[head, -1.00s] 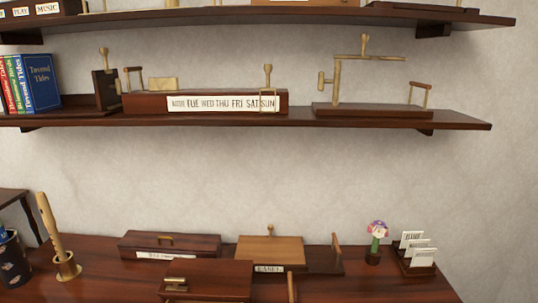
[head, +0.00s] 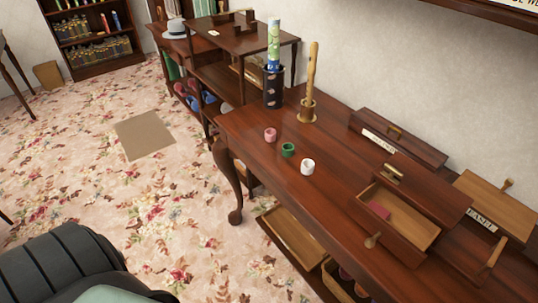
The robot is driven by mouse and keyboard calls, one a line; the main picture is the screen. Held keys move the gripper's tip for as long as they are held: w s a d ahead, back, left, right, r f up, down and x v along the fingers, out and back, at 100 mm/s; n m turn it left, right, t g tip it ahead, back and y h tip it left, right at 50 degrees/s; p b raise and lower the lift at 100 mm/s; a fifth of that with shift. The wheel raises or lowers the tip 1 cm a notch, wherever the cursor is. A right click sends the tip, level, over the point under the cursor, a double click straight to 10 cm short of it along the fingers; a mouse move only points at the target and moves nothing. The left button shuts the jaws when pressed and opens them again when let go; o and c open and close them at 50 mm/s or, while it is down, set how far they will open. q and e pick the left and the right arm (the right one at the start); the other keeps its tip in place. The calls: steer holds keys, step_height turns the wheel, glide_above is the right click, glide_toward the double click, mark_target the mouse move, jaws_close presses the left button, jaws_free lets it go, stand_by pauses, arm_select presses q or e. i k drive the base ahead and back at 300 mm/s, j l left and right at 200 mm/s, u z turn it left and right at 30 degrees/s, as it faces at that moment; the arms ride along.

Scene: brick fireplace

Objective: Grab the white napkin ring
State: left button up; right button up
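The white napkin ring (head: 308,167) stands on the dark wooden table (head: 335,210), near its front edge in the head view. A green napkin ring (head: 288,149) and a pink napkin ring (head: 270,134) stand in a row with it, farther toward the table's left end. Nothing touches the white ring. Neither of my grippers shows in the head view.
Right of the rings is a wooden box with an open drawer (head: 403,214) holding a pink item.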

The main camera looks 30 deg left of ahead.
mark_target(305, 163)
steer(key=u, duration=0.75)
steer(key=j+z, duration=0.1)
steer(key=i+j, duration=0.05)
